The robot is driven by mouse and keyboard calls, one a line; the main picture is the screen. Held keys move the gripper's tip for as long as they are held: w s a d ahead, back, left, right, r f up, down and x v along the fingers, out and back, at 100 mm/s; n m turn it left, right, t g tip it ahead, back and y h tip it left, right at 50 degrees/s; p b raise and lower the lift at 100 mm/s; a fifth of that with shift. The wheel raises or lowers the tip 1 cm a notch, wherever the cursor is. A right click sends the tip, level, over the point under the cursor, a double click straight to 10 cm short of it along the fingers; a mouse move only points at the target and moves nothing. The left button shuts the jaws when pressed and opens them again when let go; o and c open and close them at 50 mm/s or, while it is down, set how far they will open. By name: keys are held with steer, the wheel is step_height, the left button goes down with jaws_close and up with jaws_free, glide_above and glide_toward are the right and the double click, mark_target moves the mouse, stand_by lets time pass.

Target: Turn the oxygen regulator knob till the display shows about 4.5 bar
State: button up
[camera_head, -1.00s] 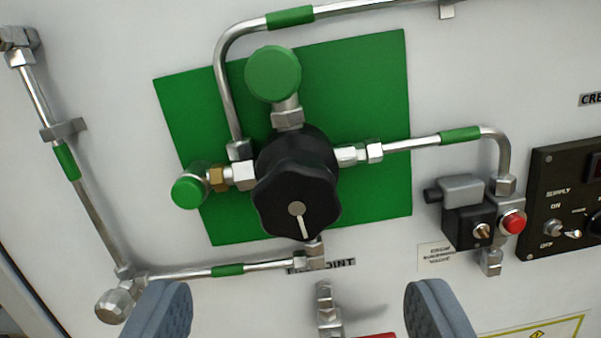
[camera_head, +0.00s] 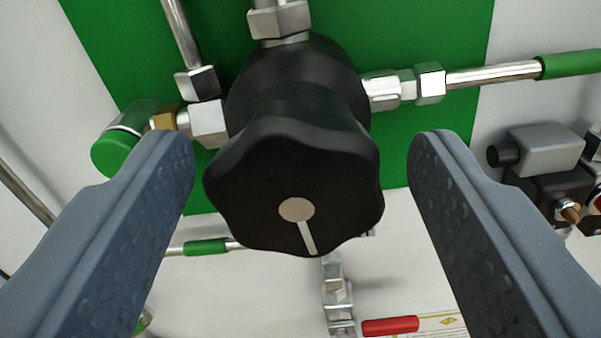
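The black oxygen regulator knob (camera_head: 295,185) is lobed, with a grey centre disc and a white pointer line that points down and slightly right. It sits on the black regulator body (camera_head: 300,75) in front of a green panel (camera_head: 425,40). My gripper (camera_head: 298,155) is open, with one grey finger on each side of the knob. The left finger's tip is close to the knob's left edge; a wider gap shows on the right. I cannot tell whether the left finger touches it. No pressure display is in view.
Metal fittings (camera_head: 400,88) and a pipe run right from the regulator. A green-capped fitting (camera_head: 118,150) is behind the left finger. A grey and black valve block (camera_head: 545,160) stands at the right. A red handle or tag (camera_head: 390,326) is below.

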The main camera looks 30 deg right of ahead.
steer(key=c, duration=0.8)
steer(key=o, duration=1)
steer(key=shift+s+a, duration=0.1)
steer(key=shift+a, duration=0.05)
steer(key=shift+b+v, duration=1.35)
steer(key=shift+v, duration=5.45)
